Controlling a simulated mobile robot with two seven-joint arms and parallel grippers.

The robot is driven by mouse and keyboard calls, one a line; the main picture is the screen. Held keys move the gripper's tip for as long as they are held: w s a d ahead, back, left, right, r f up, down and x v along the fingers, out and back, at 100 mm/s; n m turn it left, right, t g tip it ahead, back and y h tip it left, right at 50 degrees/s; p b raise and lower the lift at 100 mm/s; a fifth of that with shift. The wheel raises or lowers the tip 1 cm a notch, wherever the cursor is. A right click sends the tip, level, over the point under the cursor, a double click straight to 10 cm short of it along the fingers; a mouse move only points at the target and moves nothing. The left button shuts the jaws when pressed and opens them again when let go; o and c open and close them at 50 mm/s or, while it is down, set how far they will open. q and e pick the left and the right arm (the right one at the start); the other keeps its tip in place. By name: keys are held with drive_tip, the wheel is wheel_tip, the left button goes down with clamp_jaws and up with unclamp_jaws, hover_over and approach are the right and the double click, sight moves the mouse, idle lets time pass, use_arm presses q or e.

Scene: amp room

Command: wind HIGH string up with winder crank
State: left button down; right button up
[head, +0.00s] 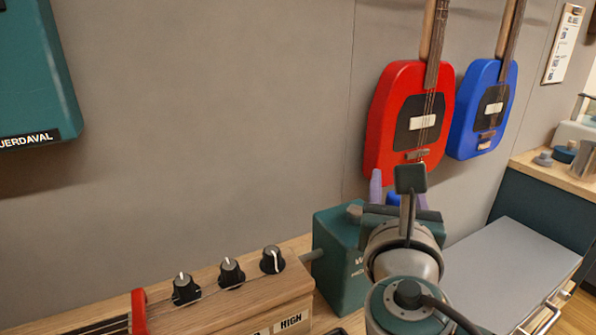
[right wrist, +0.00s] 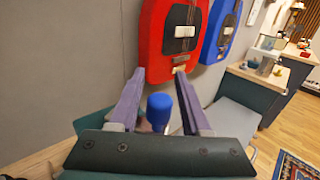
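The teal winder box (head: 337,262) stands on the bench at the right end of the wooden string board (head: 225,300). Its label is partly hidden by my right arm. A plate on the board reads HIGH (head: 291,321). The blue crank knob (right wrist: 159,110) is between the purple fingers of my right gripper (right wrist: 157,95), with gaps on both sides. In the head view the knob (head: 393,199) is partly hidden behind my right gripper (head: 398,190). The rest of the crank is mostly hidden. My left gripper is out of view.
Several black tuning knobs (head: 231,271) and a red piece (head: 139,312) sit on the board. A red guitar (head: 380,125) and a blue guitar (head: 465,125) hang on the wall behind my right gripper. A grey-topped cabinet (head: 515,268) stands to the right.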

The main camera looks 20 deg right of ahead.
sight(397, 203)
drive_tip(key=shift+o, duration=0.7)
drive_tip(key=v, duration=1)
